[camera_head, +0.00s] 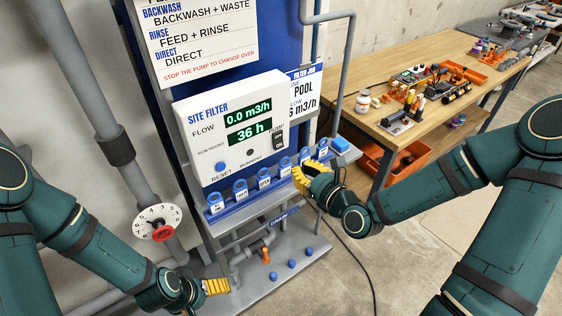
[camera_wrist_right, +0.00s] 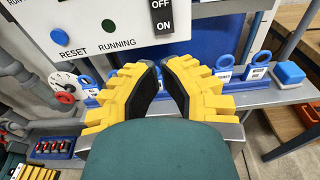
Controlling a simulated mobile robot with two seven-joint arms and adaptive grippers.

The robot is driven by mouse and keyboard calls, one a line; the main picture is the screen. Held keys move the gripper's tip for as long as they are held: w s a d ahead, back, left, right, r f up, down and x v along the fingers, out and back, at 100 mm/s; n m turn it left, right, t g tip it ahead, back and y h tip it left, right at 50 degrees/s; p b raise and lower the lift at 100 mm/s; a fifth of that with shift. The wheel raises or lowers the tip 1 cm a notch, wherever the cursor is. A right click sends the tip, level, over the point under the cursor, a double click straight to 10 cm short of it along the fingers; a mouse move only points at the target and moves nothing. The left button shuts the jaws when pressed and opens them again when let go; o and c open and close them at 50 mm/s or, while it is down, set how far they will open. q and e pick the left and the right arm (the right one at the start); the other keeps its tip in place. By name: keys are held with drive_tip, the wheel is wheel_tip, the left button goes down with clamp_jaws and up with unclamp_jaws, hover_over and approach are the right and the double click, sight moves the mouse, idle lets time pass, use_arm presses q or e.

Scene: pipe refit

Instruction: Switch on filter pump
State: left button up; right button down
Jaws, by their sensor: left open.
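The white site filter control box (camera_head: 232,125) stands upright on a blue panel. Its black pump switch (camera_head: 280,140), marked OFF and ON, is at its right side; the switch also shows at the top of the right wrist view (camera_wrist_right: 162,16). The running lamp (camera_wrist_right: 108,26) looks dark green. My right gripper (camera_head: 302,178) is below and right of the switch, in front of the tag rail. In the wrist view its yellow fingers are partly apart with nothing between them. My left gripper (camera_head: 222,286) is open and low, at the base's left edge, away from the switch.
A blue reset button (camera_wrist_right: 59,36) is left of the lamp. A rail of blue tags (camera_head: 264,184) runs under the box, with a blue block (camera_head: 340,145) at its right end. Pipes with an orange-handled valve (camera_head: 266,256) are below. A wooden workbench (camera_head: 375,115) is at right.

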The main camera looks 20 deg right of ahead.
sight(274, 148)
drive_tip(key=b+x, duration=0.1)
drive_tip(key=x, duration=0.6)
drive_tip(key=shift+w+a+b, duration=0.25)
drive_tip(key=shift+b, duration=0.15)
drive_tip(key=shift+x, duration=0.85)
